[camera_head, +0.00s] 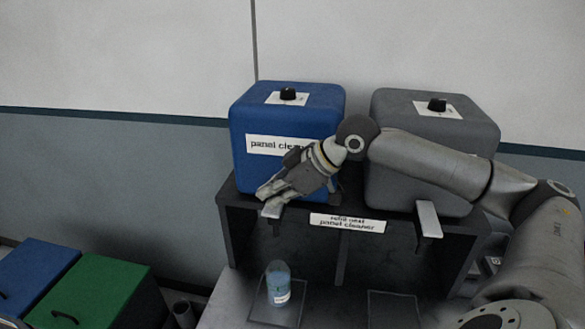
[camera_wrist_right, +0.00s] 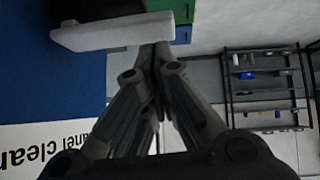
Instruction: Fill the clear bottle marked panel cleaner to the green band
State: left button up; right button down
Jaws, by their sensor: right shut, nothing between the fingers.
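The clear bottle (camera_head: 278,284) stands upright on a dark square pad (camera_head: 262,317) under the left bay of the refill stand. It looks bluish inside and has a small white label; the liquid level and green band are too small to make out. A blue tank (camera_head: 238,165) marked panel cleaner sits above it. A pale tap lever (camera_head: 272,209) sticks out below that tank; it also shows in the wrist view (camera_wrist_right: 100,33). My right gripper (camera_head: 264,192) is shut and empty at the lever, its fingertips (camera_wrist_right: 156,50) close beside it; contact is unclear. My left gripper is out of view.
A grey tank (camera_head: 395,150) with its own tap lever (camera_head: 428,218) stands to the right, partly behind my right arm. The pad (camera_head: 393,310) below it is empty. Blue (camera_head: 35,270) and green (camera_head: 95,290) bins stand at lower left. A shelf rack (camera_wrist_right: 262,90) shows in the wrist view.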

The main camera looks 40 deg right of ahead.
notch_tip(320, 180, up, 4)
jog(key=p, duration=0.4)
jog(key=b+v, duration=0.5)
jog(key=v, duration=0.4)
jog(key=shift+d, duration=0.45)
jog(key=shift+s+r, duration=0.15)
